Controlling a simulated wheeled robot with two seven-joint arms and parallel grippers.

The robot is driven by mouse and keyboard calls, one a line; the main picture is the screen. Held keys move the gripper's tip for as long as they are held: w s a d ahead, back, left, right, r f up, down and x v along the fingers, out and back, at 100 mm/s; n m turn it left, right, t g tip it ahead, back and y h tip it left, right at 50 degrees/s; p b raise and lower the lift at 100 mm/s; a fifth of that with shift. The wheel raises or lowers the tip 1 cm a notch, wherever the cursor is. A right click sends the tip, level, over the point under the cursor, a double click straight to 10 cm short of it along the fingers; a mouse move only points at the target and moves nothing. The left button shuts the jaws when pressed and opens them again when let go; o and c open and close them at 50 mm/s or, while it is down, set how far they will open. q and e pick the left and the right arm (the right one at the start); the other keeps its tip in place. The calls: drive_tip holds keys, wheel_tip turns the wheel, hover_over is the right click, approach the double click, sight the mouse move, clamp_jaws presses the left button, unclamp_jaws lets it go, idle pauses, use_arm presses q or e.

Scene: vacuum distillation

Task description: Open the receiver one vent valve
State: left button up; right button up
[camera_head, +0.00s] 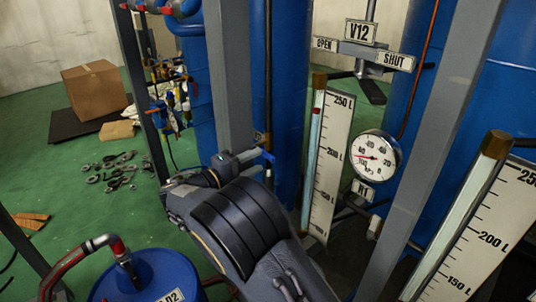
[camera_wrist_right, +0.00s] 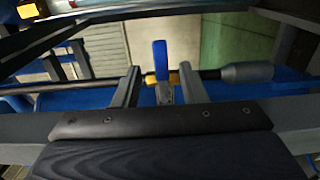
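A small valve with a blue lever handle (camera_head: 268,156) sits beside the grey post and the blue column. In the right wrist view the blue handle (camera_wrist_right: 160,60) stands upright, with a yellow fitting (camera_wrist_right: 178,78) beside it on a dark horizontal pipe. My right gripper (camera_head: 256,164) reaches up to the valve from the bottom middle. In the wrist view its two fingers (camera_wrist_right: 160,90) are apart, with the handle appearing between them; contact is not visible. My left gripper is not in view.
A V12 sign (camera_head: 361,31) has OPEN (camera_head: 325,44) and SHUT (camera_head: 396,61) plates. A level scale (camera_head: 328,165) and a round pressure gauge (camera_head: 377,156) stand close right of my gripper. A blue drum (camera_head: 145,278) is lower left.

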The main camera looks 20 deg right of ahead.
sight(266, 156)
drive_tip(key=x, duration=0.5)
drive_tip(key=shift+d, duration=0.1)
clamp_jaws()
